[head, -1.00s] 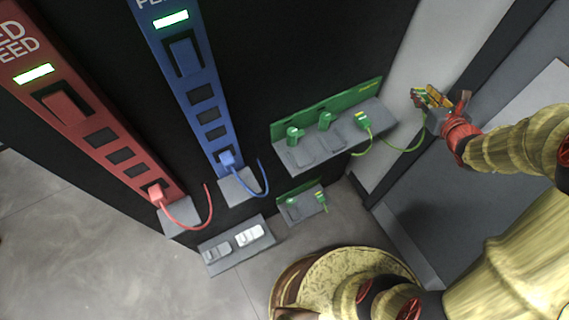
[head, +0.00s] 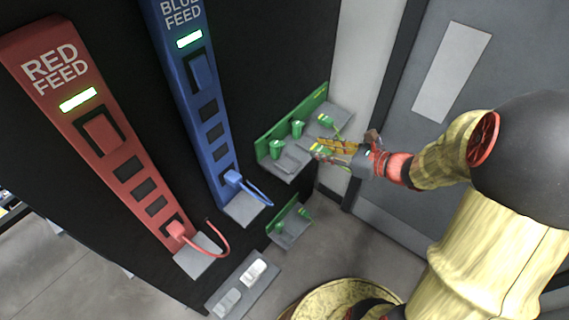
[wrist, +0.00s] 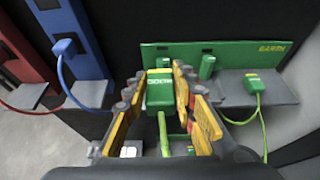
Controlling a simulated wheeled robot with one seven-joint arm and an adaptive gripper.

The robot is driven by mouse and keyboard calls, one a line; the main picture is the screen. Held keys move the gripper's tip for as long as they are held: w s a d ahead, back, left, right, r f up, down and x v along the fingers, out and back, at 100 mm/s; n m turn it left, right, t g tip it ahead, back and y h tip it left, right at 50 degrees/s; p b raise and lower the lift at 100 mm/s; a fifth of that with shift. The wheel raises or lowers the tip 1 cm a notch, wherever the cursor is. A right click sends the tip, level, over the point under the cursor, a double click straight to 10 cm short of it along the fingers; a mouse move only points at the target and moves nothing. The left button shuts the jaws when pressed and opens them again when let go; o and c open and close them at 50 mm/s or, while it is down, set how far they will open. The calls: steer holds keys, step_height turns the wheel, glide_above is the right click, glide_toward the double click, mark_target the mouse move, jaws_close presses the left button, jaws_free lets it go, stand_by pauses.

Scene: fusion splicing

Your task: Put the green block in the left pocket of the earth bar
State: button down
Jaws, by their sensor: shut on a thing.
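My gripper (wrist: 165,97) is shut on a green block (wrist: 160,90) with a yellow-marked top and a green cable hanging below it. In the head view my gripper (head: 328,149) is in front of the earth bar's grey ledge. The earth bar (wrist: 228,55) is a green back panel above this ledge, lettered at its right end; it also shows in the head view (head: 291,122). Two green upright pieces stand along it, one (wrist: 207,66) right of the held block. The left pocket is not clearly visible behind the block and fingers.
Another green block (wrist: 253,83) with a green cable sits at the ledge's right end. The blue feed (head: 190,85) and red feed (head: 98,130) panels stand left. A smaller green bar (head: 281,217) and a grey tray (head: 238,297) are below.

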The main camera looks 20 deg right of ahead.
steer(key=f+b+x, duration=0.1)
steer(key=x, duration=0.3)
steer(key=f+b+x, duration=0.1)
steer(key=b+x, duration=0.1)
steer(key=x, duration=0.3)
steer(key=d+f+b+x, duration=0.1)
steer(key=x, duration=0.4)
steer(key=shift+s+f+b, duration=0.2)
steer(key=shift+s+b, duration=0.05)
steer(key=shift+b, duration=0.15)
steer(key=shift+w+a+f, duration=0.2)
steer(key=shift+w+f, duration=0.05)
steer(key=shift+f, duration=0.2)
steer(key=shift+w+f+b, duration=0.1)
steer(key=shift+f+b, duration=1)
steer(key=shift+f, duration=0.45)
steer(key=shift+f+b, duration=0.4)
steer(key=shift+f, duration=0.1)
steer(key=shift+f, duration=0.1)
steer(key=c, duration=1.5)
jaws_free()
steer(key=shift+o, duration=0.2)
